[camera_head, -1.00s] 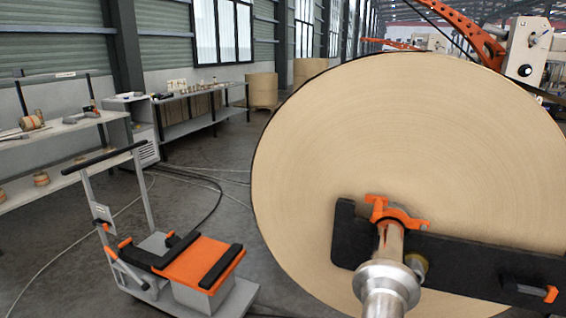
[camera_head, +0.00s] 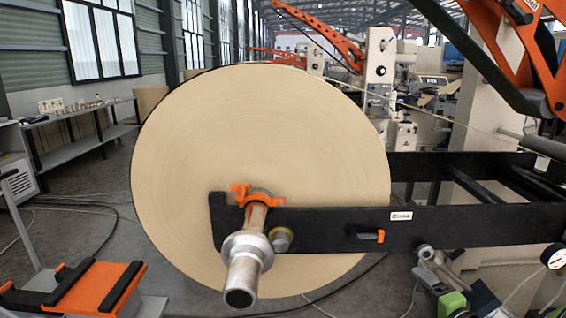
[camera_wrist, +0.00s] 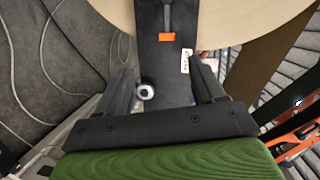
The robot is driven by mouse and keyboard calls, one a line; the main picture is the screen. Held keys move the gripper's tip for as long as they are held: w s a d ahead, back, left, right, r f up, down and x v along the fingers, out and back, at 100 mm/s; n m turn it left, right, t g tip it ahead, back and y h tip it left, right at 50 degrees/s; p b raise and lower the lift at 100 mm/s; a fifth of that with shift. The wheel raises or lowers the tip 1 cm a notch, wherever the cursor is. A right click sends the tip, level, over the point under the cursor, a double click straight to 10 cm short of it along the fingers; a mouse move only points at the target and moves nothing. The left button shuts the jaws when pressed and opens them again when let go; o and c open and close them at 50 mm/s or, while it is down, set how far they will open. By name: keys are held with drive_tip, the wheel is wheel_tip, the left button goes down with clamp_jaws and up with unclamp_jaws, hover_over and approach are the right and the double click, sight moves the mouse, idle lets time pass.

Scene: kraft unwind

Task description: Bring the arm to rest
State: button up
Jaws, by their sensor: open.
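My gripper (camera_wrist: 160,92) shows in the wrist view with its two dark fingers spread apart and nothing between them. Beyond the fingers is a black arm of the unwind stand (camera_wrist: 155,60), with an orange-ended handle (camera_wrist: 167,37) and a small white label on it. The edge of the big kraft paper roll (camera_wrist: 222,20) shows behind it. In the head view my gripper is not clearly seen; a green and grey part stands at the bottom right.
The kraft roll (camera_head: 300,150) fills the middle, its metal shaft (camera_head: 247,258) sticking out toward me. The black stand arm (camera_head: 460,228) runs right. An orange-topped cart (camera_head: 85,287) stands at lower left, and a shelf bench (camera_head: 85,140) behind it. Cables lie on the floor.

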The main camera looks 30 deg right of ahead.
drive_tip(key=w+a+r+n+g+y+p, duration=0.1)
drive_tip(key=w+a+r+n+g+y, duration=0.2)
drive_tip(key=a, duration=0.6)
drive_tip(key=w+a+r+n+g+y+p, duration=0.2)
drive_tip(key=w+a+n, duration=0.3)
drive_tip(key=a, duration=0.5)
drive_tip(key=w+a+r+n+g+y+p, duration=0.1)
drive_tip(key=w+a+r+n+g+y, duration=0.15)
drive_tip(key=a+n, duration=0.45)
drive_tip(key=s+a+r+n+g+h+p, duration=0.1)
drive_tip(key=s+a+r, duration=0.15)
drive_tip(key=a, duration=0.35)
drive_tip(key=s+a+r+n+g+h+p, duration=0.1)
drive_tip(key=s+a+r+p, duration=0.15)
drive_tip(key=a, duration=0.35)
drive_tip(key=s+a+r+n, duration=0.1)
drive_tip(key=s, duration=0.5)
drive_tip(key=s+a+r+n+p, duration=0.1)
drive_tip(key=s+r, duration=0.1)
drive_tip(key=s, duration=0.4)
drive_tip(key=shift+s+a+n+h, duration=0.35)
drive_tip(key=shift+s+a+n, duration=0.05)
drive_tip(key=shift+g, duration=0.25)
